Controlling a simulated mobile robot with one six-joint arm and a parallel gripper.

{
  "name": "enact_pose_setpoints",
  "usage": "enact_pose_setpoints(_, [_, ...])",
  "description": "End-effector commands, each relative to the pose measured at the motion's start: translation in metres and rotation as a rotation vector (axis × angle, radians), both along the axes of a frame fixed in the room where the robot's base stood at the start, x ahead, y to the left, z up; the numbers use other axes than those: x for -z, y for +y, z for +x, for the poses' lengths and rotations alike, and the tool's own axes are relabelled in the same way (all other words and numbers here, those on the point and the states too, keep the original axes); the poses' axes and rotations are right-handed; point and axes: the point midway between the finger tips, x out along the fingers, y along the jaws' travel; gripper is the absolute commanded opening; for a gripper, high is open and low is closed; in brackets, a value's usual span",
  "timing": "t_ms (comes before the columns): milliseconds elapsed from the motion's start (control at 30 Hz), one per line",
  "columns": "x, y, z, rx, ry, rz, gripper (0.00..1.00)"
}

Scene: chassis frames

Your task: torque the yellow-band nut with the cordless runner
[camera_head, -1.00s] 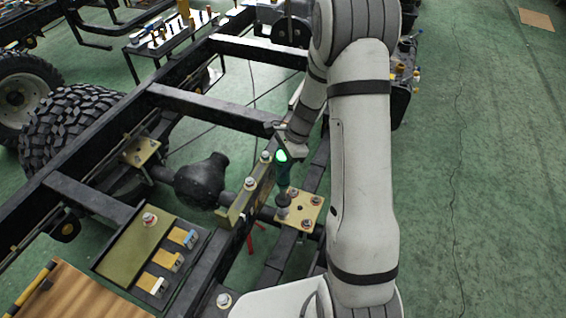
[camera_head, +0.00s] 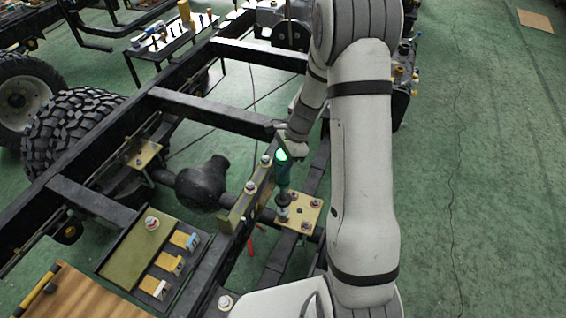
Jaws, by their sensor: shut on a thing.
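A green and dark cordless runner (camera_head: 283,173) with a bright green light on its top is held upright in the middle of the head view. My gripper (camera_head: 286,142) is shut on it, though its fingers are mostly hidden by the arm and tool. The runner's socket end points down at the left part of a tan plate (camera_head: 300,212) with several nuts (camera_head: 306,226) on it. The socket appears to be over the plate's near-left nut, which it hides. I cannot make out a yellow band on any nut.
A black chassis rail (camera_head: 205,268) runs beside the plate. A tray (camera_head: 140,251) with yellow blocks (camera_head: 165,262) lies at lower left. A tyre (camera_head: 70,125) and a bench of parts (camera_head: 170,42) stand farther left.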

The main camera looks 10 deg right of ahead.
Motion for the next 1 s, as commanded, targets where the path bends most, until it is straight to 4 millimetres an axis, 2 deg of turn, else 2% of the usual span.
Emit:
enact_pose_setpoints(100, [-0.007, 0.000, 0.001, 0.000, -0.002, 0.000, 0.00])
enact_pose_setpoints(567, [-0.011, 0.000, 0.001, 0.000, -0.002, 0.000, 0.00])
enact_pose_setpoints(1000, [-0.055, 0.000, 0.001, 0.000, -0.002, 0.000, 0.00])
